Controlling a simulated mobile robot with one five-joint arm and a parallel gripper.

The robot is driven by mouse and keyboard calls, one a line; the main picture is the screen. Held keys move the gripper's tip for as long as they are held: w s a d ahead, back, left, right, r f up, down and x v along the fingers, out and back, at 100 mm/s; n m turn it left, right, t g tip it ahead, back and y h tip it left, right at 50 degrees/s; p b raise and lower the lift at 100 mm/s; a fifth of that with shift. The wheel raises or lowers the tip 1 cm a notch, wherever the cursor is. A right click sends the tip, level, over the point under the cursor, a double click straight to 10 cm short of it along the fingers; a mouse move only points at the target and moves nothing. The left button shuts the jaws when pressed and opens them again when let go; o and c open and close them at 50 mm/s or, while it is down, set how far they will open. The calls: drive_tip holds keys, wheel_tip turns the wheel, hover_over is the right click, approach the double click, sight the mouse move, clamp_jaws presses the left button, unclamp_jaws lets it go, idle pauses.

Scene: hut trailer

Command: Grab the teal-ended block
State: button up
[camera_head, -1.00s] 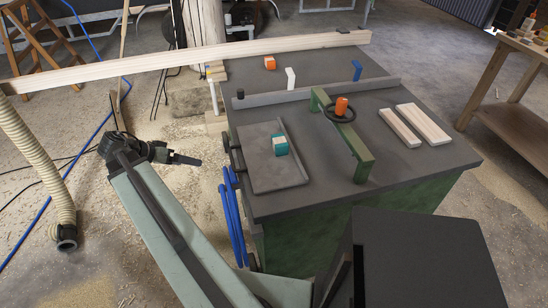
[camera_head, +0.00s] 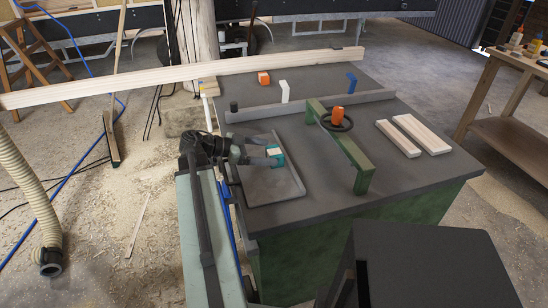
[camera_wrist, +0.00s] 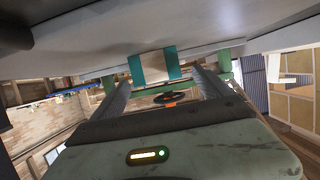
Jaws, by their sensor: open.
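The teal-ended block (camera_head: 276,151), pale wood in the middle, lies on the grey tray (camera_head: 283,188) on the dark workbench. In the wrist view the block (camera_wrist: 153,66) shows both teal ends and lies ahead, between the lines of my two fingers. My gripper (camera_head: 264,156) is open, reaching in from the left over the tray's edge, with its fingertips close to the block. In the wrist view my gripper (camera_wrist: 161,78) has a finger on each side with a gap to each teal end. Whether the fingertips are past the block's near face, I cannot tell.
A green bracket (camera_head: 340,145) with a black handwheel and orange knob (camera_head: 337,113) stands right of the tray. A grey fence bar (camera_head: 315,106) runs behind. An orange block (camera_head: 263,78), a white piece (camera_head: 285,91) and a blue piece (camera_head: 351,81) stand farther back.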

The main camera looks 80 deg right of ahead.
sight(270, 152)
drive_tip(key=b+x, duration=0.1)
drive_tip(key=x, duration=0.2)
drive_tip(key=shift+s+f, duration=0.1)
drive_tip(key=shift+s, duration=0.3)
drive_tip(key=shift+w, duration=0.1)
drive_tip(key=c, duration=1.5)
drive_tip(key=shift+o, duration=0.2)
wheel_tip(270, 152, up, 11)
drive_tip(key=p, duration=1)
drive_tip(key=shift+f, duration=0.25)
